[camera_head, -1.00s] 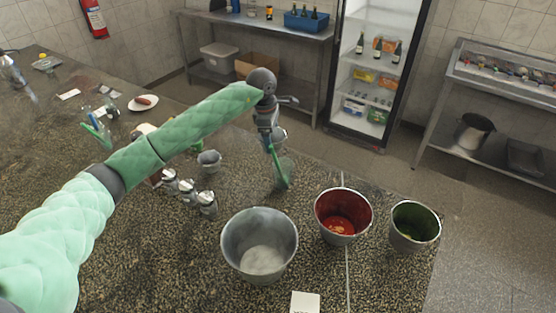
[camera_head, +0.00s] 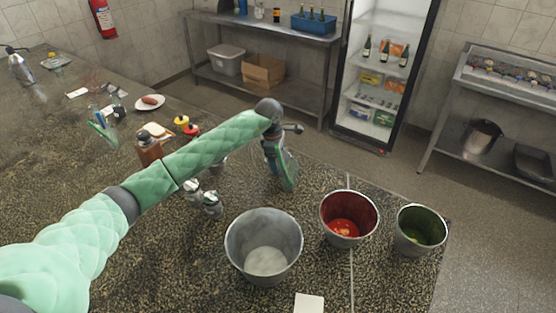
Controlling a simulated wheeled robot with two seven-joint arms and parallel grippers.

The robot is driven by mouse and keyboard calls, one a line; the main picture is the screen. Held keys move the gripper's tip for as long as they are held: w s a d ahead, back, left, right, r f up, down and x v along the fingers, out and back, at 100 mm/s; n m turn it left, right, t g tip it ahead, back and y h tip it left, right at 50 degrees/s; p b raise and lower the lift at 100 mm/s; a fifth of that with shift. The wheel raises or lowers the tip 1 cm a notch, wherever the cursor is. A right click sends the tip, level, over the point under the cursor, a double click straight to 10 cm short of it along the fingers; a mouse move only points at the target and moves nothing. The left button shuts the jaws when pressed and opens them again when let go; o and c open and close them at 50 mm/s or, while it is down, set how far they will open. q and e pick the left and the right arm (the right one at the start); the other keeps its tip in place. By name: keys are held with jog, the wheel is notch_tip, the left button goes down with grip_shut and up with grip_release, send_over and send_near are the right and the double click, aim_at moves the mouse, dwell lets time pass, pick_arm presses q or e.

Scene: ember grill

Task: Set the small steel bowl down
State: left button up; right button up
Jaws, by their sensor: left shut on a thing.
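My left gripper (camera_head: 287,180) is over the far part of the dark speckled counter (camera_head: 150,245), beyond the large steel bucket. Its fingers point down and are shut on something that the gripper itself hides. I take this to be the small steel bowl, but no clear part of it shows. I cannot tell whether it touches the counter. My right gripper is not in view.
A large steel bucket (camera_head: 264,228), a red-lined bucket (camera_head: 349,205) and a green-lined bucket (camera_head: 420,212) stand at the near right. Steel shakers (camera_head: 212,204) and a brown bottle (camera_head: 148,150) stand by my arm. The counter's far edge is close behind the gripper.

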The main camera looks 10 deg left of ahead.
pick_arm(q)
jog(key=o, duration=0.9)
jog(key=shift+f, duration=0.1)
jog(key=shift+o, duration=0.5)
jog(key=shift+r, duration=0.45)
notch_tip(320, 180, up, 11)
jog(key=a, duration=0.1)
jog(key=shift+a+r, duration=0.15)
jog(key=shift+a, duration=0.25)
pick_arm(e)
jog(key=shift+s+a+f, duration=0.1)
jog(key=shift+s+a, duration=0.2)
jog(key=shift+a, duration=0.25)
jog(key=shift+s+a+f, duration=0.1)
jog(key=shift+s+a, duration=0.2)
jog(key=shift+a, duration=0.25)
